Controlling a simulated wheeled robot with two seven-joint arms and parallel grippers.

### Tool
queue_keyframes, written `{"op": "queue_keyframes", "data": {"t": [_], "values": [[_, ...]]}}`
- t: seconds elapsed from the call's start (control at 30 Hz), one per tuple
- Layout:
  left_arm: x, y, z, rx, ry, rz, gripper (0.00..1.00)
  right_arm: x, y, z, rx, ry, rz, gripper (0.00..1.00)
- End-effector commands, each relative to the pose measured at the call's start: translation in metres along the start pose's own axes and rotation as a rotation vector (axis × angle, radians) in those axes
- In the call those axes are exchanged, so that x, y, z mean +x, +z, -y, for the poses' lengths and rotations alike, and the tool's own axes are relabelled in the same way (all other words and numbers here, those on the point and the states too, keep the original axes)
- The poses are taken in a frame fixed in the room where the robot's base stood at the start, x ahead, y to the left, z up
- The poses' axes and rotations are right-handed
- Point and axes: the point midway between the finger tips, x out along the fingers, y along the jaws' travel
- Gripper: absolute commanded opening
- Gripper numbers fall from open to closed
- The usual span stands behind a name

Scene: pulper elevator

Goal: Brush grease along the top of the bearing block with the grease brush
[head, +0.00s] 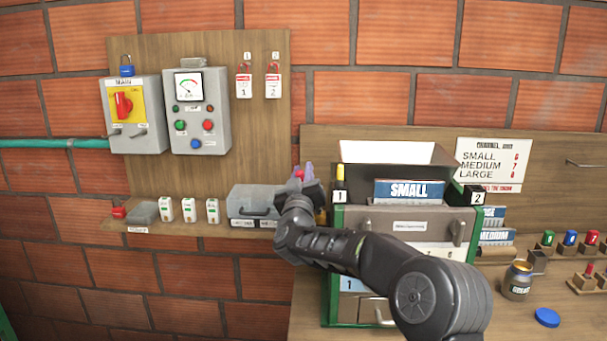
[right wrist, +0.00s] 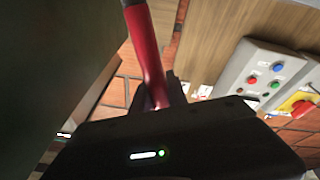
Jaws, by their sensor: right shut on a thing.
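My right gripper (head: 305,184) is at the left side of the green-framed cabinet, in front of the wooden back panel. It is shut on the red handle of the grease brush (right wrist: 149,55), which fills the upper middle of the right wrist view. In the head view only a small red bit of the brush (head: 299,174) shows at the gripper, and its bristles cannot be made out. I cannot pick out the bearing block; the arm and gripper cover part of that area. An open grease jar (head: 516,283) stands on the bench at right. My left gripper is not in view.
The green-framed cabinet (head: 337,255) with a SMALL card box (head: 408,191) stands close to my right arm. A grey case (head: 250,201) sits on the shelf left of the gripper. A blue lid (head: 547,317) lies by the jar. Control boxes (head: 197,140) hang behind, at left.

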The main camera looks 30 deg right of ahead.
Motion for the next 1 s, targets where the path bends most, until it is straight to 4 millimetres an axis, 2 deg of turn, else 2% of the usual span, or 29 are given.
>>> {"op": "queue_keyframes", "data": {"t": [0.13, 0.57, 1.0], "values": [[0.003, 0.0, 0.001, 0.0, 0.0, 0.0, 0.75, -0.006, -0.001, -0.001, 0.0, 0.001, -0.001, 0.0], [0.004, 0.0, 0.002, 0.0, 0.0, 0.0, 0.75, -0.009, -0.002, -0.001, 0.0, 0.001, -0.001, 0.0], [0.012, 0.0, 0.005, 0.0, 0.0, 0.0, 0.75, -0.027, -0.005, -0.003, 0.0, 0.001, 0.0, 0.0]]}}
